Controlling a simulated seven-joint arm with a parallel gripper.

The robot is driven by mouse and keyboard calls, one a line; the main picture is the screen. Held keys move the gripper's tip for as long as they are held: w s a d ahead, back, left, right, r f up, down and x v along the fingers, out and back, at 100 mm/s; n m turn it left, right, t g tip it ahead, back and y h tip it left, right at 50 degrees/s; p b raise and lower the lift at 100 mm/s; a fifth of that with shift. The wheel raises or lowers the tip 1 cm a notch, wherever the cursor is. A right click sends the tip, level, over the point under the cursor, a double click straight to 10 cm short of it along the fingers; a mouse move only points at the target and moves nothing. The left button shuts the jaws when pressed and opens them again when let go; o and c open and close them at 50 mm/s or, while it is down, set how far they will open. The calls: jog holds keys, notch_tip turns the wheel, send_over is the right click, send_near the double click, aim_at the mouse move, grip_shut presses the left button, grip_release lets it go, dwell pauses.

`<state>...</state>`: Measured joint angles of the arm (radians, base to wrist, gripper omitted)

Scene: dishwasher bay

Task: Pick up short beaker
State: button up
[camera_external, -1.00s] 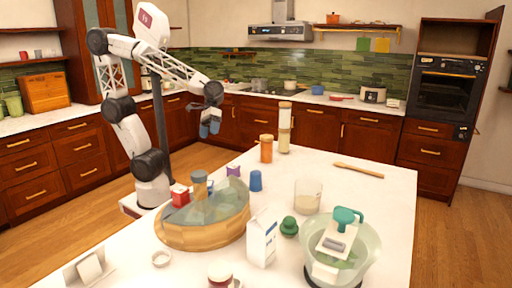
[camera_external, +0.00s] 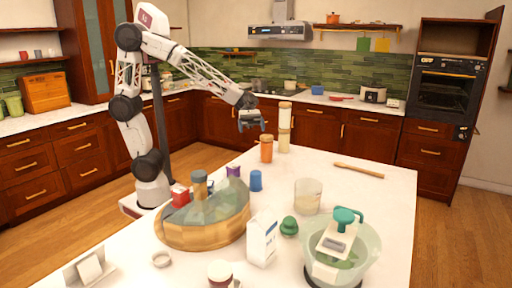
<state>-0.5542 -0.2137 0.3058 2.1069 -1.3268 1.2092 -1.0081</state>
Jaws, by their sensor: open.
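A short, clear beaker (camera_external: 308,196) with pale beige contents low inside stands upright on the white island top, right of the middle. My gripper (camera_external: 253,127) is open and empty. It hangs in the air beyond the far left part of the island, left of and above the orange-capped jar in the picture, well apart from the beaker. Nothing hides the beaker.
Near the beaker are a blue cup (camera_external: 256,181), a green lidded item (camera_external: 289,227), a milk carton (camera_external: 262,240) and a glass bowl (camera_external: 369,250). An orange jar (camera_external: 266,148) and a tall canister (camera_external: 284,128) stand behind; a rolling pin (camera_external: 359,170) lies right.

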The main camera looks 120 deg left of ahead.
send_near(256, 178)
jog(key=f, duration=0.2)
jog(key=a+f, duration=0.1)
jog(key=shift+s, duration=0.35)
jog(key=shift+x, duration=1.2)
jog(key=shift+w, duration=0.15)
jog(key=shift+x, duration=2.6)
jog(key=c, duration=1)
